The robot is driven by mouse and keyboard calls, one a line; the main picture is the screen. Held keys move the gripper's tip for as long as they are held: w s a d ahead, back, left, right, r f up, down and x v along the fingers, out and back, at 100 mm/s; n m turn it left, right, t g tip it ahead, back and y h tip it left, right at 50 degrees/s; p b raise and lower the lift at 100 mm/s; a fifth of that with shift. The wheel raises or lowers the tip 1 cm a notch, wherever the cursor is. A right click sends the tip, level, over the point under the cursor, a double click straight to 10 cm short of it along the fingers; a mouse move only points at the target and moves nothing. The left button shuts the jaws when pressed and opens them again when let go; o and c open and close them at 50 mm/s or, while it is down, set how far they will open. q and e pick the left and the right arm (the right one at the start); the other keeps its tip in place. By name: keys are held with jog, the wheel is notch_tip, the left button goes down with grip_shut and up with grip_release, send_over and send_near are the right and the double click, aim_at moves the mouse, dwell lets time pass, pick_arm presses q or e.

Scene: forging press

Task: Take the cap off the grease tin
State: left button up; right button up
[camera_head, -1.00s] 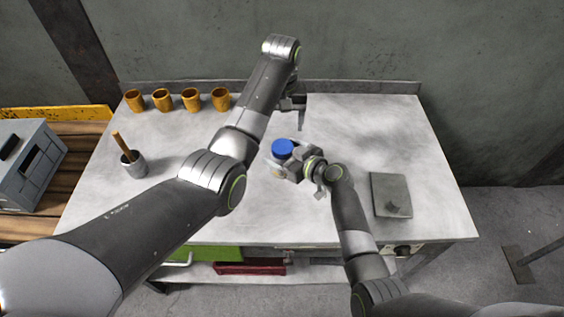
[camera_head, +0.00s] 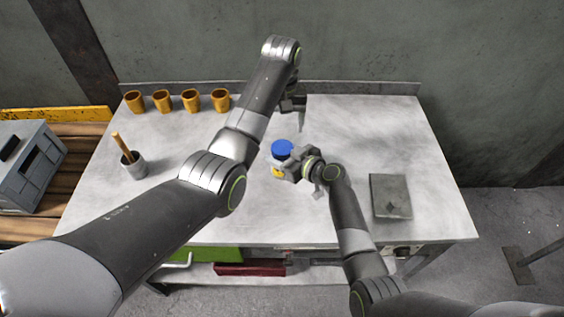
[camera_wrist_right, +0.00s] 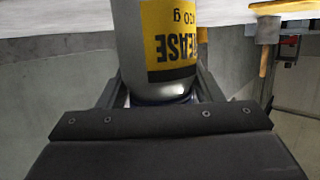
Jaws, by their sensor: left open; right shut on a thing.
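The grease tin (camera_head: 278,171) stands on the worktable with its blue cap (camera_head: 282,148) on top. In the right wrist view, the tin (camera_wrist_right: 135,40) fills the middle, with its yellow grease label upside down. My right gripper (camera_head: 285,168) is shut on the tin's body, below the cap, with a finger on each side of it.
Several orange cups (camera_head: 190,99) line the table's (camera_head: 380,130) back left edge. A grey cup (camera_head: 134,168) holding a wooden-handled tool (camera_head: 122,147) stands at the left. A flat grey plate (camera_head: 390,195) lies at the right. The back right of the table is clear.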

aim_at(282, 147)
jog(key=shift+c, duration=1.2)
pick_arm(q)
jog(key=shift+m, duration=0.3)
pick_arm(e)
grip_shut()
pick_arm(q)
jog(key=m, duration=0.8)
jog(key=shift+r, duration=0.1)
jog(key=m, duration=1.1)
jog(key=shift+r, duration=0.1)
jog(key=m, duration=0.7)
jog(key=shift+f, duration=0.25)
notch_tip(282, 147, down, 7)
jog(key=shift+f, duration=0.2)
